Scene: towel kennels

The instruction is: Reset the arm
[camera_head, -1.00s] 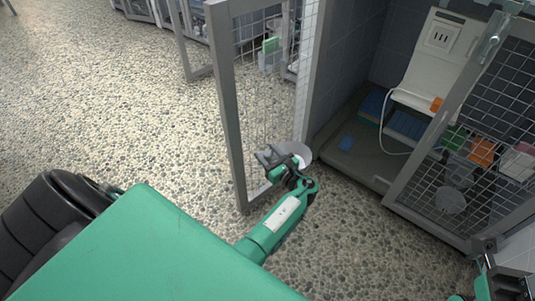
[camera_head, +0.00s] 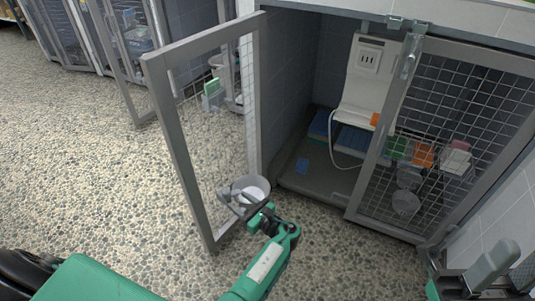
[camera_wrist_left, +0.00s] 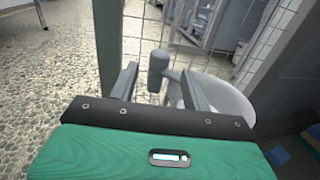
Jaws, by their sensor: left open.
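My left gripper (camera_head: 238,197) is at the lower part of the swung-out kennel door (camera_head: 178,140), next to a grey bowl (camera_head: 257,187). In the left wrist view its two fingers (camera_wrist_left: 160,78) are apart. A dark grey knob-like piece (camera_wrist_left: 158,62) shows between them; I cannot tell whether they touch it. The bowl (camera_wrist_left: 235,98) is just right of the fingers and partly hidden behind one. My right gripper (camera_head: 492,270) shows in part at the lower right corner, near the other mesh door; its jaw state is unclear.
The kennel is open, with folded blue towels (camera_head: 355,141), a white panel with a cord (camera_head: 365,85) and a grey floor (camera_head: 315,178). A closed mesh door (camera_head: 440,130) with small coloured bins covers its right side. The pebbled floor (camera_head: 90,170) at left is clear.

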